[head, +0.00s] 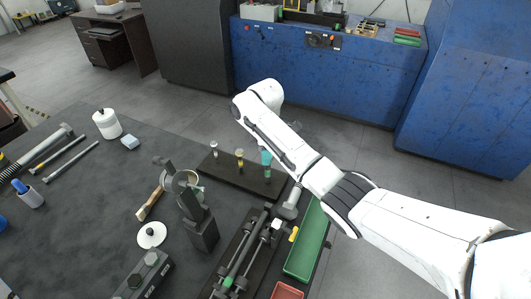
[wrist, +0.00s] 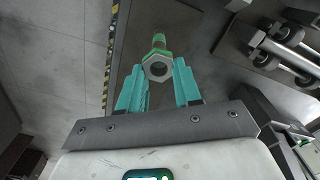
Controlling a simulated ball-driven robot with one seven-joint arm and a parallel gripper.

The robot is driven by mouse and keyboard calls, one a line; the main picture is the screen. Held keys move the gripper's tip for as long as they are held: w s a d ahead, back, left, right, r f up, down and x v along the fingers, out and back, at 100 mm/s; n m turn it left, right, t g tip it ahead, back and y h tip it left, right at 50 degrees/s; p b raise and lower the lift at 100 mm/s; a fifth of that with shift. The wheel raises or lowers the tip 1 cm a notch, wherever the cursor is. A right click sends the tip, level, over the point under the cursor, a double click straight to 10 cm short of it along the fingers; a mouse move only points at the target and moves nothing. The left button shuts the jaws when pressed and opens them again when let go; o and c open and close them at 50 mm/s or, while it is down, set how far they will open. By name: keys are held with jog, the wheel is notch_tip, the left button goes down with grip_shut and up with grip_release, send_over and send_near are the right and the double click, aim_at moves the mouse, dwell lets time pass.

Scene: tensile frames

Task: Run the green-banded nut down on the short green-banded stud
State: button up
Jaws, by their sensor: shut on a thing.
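The green-banded nut (wrist: 157,67) sits between my gripper's teal fingertips in the wrist view, its hex face and hole towards the camera. My gripper (wrist: 158,78) is shut on it. A green-banded stud (wrist: 159,40) shows just past the nut, partly hidden by it. In the head view my gripper (head: 266,157) is at the right end of the dark stud plate, right over the green-banded stud (head: 267,174). I cannot tell whether the nut is on the stud's thread or only beside or above it.
The stud plate (head: 225,172) also carries a yellow-banded stud (head: 239,160) and a pale-topped stud (head: 214,149) to the left. A grey clamp stand (head: 198,215), a rod fixture (head: 240,258) and a green tray (head: 307,245) stand nearer. The table's left-middle is fairly clear.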

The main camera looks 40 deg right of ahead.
jog(key=o, duration=1.2)
jog(key=shift+c, duration=0.2)
notch_tip(320, 180, up, 11)
jog(key=p, duration=0.2)
jog(key=shift+f, duration=0.15)
jog(key=shift+c, duration=0.3)
